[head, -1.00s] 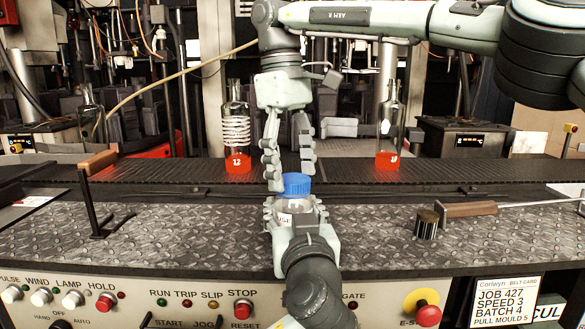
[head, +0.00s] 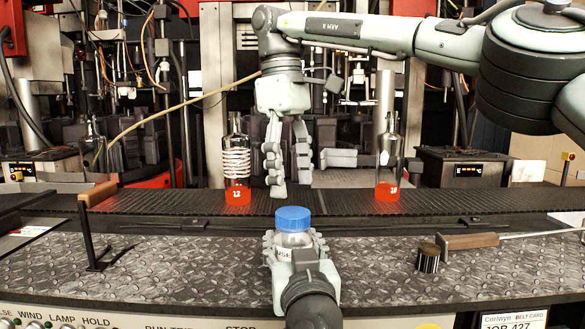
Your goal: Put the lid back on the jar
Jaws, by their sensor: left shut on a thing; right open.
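A small clear jar (head: 293,239) with a pale label stands upright in my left gripper (head: 294,245), which is shut around its body at the front middle of the head view. The blue lid (head: 293,217) sits on the jar's top and looks level. Whether it is threaded tight cannot be seen. My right gripper (head: 291,187) points down above the lid. Its fingers are apart and empty, with a gap between the fingertips and the lid. My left gripper hides the lower part of the jar.
A dark conveyor belt (head: 345,202) runs behind the jar, carrying bottles with orange bases (head: 237,165) (head: 388,160). On the tread plate (head: 190,265) stand a wooden-handled stand (head: 95,225) at left and a dark ribbed cylinder (head: 428,258) with a wooden-handled tool (head: 470,241) at right.

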